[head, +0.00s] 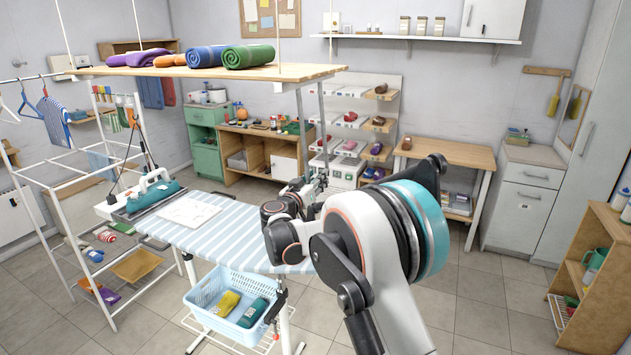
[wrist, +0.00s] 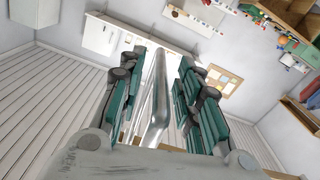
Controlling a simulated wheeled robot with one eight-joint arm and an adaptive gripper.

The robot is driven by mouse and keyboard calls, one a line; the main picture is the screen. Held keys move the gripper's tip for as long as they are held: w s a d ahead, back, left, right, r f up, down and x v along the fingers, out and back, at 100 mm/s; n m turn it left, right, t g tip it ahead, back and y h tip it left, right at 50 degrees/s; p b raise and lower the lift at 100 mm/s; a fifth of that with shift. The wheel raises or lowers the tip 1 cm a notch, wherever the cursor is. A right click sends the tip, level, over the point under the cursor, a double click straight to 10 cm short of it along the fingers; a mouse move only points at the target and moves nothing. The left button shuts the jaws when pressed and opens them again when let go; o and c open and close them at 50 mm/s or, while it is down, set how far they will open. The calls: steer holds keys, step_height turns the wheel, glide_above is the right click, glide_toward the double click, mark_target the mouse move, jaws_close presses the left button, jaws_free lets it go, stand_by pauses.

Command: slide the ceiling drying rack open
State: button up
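The hanging wooden rack board (head: 115,71) is suspended on pale cords at the upper left in the head view, with rolled cloths on it. Grey metal bars (head: 322,125) run down from its right end to near my gripper (head: 314,187). In the wrist view a bent, shiny metal bar (wrist: 157,90) stands between the two green-padded fingers of my gripper (wrist: 162,88). The fingers are apart, with visible room beside the bar, most clearly on the right. My arm hides part of the gripper in the head view. Contact with the bar cannot be told.
A striped ironing board (head: 235,228) lies below my gripper, with a blue basket (head: 232,308) under it. A white drying frame (head: 55,185) stands at left. A wooden bench (head: 452,153) stands behind my arm. Tiled floor is clear at right.

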steer(key=v, duration=1.2)
steer(key=shift+w, duration=0.1)
